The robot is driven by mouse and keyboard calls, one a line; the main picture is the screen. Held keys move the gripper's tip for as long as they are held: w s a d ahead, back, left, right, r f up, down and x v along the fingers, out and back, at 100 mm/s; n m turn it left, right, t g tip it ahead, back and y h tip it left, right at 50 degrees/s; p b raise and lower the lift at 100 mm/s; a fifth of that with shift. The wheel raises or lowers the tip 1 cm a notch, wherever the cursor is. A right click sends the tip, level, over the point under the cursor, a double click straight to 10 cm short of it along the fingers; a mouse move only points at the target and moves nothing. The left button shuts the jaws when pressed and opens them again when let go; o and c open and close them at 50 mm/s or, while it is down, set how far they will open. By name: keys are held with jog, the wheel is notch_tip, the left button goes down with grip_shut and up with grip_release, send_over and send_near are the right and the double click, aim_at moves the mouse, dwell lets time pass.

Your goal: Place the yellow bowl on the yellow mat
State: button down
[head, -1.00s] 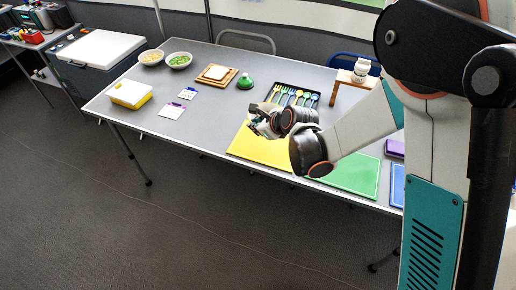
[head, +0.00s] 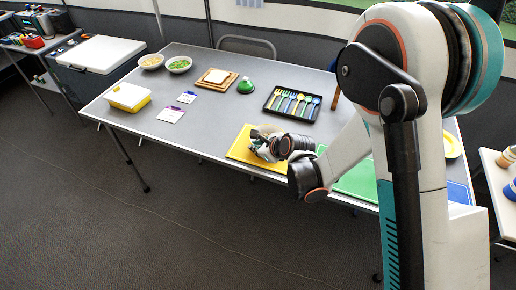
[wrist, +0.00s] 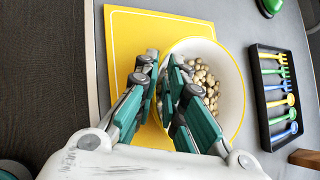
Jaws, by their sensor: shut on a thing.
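The bowl (wrist: 232,85) is white inside with a thin yellow rim and holds beige nut-like pieces. My gripper (wrist: 165,63) is shut on the bowl's left rim, one finger on each side of the wall. The bowl overlaps the right part of the yellow mat (wrist: 122,45) in the wrist view; I cannot tell whether it touches the mat. In the head view the yellow mat (head: 236,153) lies at the table's front edge, and my gripper (head: 260,138) is over it. There my gripper and wrist hide most of the bowl.
A black tray (head: 268,101) of coloured utensils lies behind the mat. A green mat (head: 356,183) and a blue mat (head: 458,192) lie to the right. A yellow-rimmed dish (head: 452,145) is at the far right.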

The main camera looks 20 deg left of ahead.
jog(key=c, duration=1.7)
grip_release()
jog(key=p+v, duration=0.4)
jog(key=v, duration=0.8)
